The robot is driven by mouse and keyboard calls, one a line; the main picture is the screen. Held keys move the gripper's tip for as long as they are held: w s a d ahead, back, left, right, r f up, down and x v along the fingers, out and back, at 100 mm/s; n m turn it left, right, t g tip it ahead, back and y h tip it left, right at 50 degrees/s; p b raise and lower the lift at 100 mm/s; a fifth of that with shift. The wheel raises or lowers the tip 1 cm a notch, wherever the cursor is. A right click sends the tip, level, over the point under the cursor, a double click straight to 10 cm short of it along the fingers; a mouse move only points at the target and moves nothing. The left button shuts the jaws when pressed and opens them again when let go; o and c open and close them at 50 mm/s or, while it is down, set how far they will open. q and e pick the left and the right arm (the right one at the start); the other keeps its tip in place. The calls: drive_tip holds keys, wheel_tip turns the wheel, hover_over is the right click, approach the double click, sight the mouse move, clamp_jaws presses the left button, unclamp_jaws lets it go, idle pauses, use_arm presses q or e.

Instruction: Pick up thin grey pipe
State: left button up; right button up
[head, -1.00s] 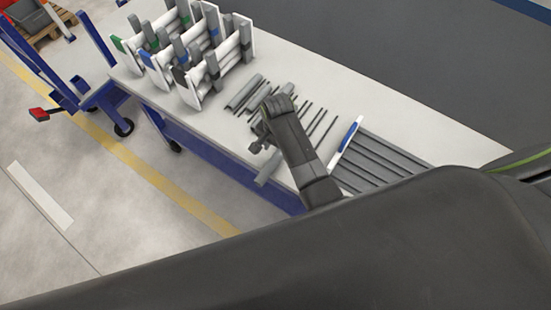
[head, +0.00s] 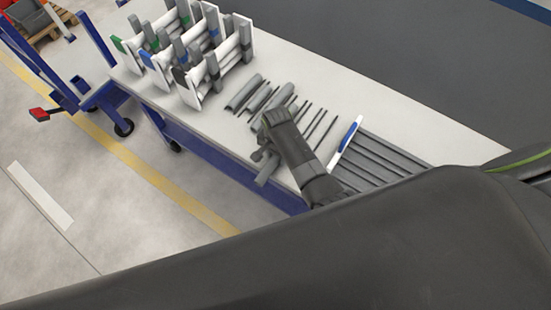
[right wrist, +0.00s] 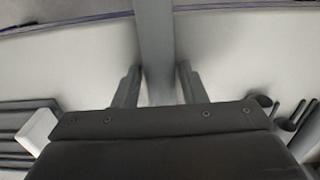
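My right gripper (head: 262,150) is low over the table among the grey pipes. In the right wrist view its two fingers (right wrist: 158,85) are apart, one on each side of a grey pipe (right wrist: 155,40). Narrow gaps seem to show between pipe and fingers. In the head view the end of a grey pipe (head: 266,172) sticks out below the gripper, near the table's front edge; the rest is hidden by the gripper and arm. Thin dark grey pipes (head: 318,124) lie just right of my arm. My left gripper is not in view.
Thicker grey pipes (head: 243,92) lie behind the gripper. A white rack (head: 190,92) with pipes and coloured fittings stands at the back left. A blue-and-white piece (head: 347,137) and long grey pipes (head: 385,155) lie to the right. The far right of the table (head: 400,115) is clear.

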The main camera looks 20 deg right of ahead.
drive_tip(key=c, duration=0.6)
drive_tip(key=shift+r, duration=0.1)
drive_tip(key=shift+c, duration=0.2)
wheel_tip(320, 180, up, 10)
drive_tip(key=shift+s, duration=0.1)
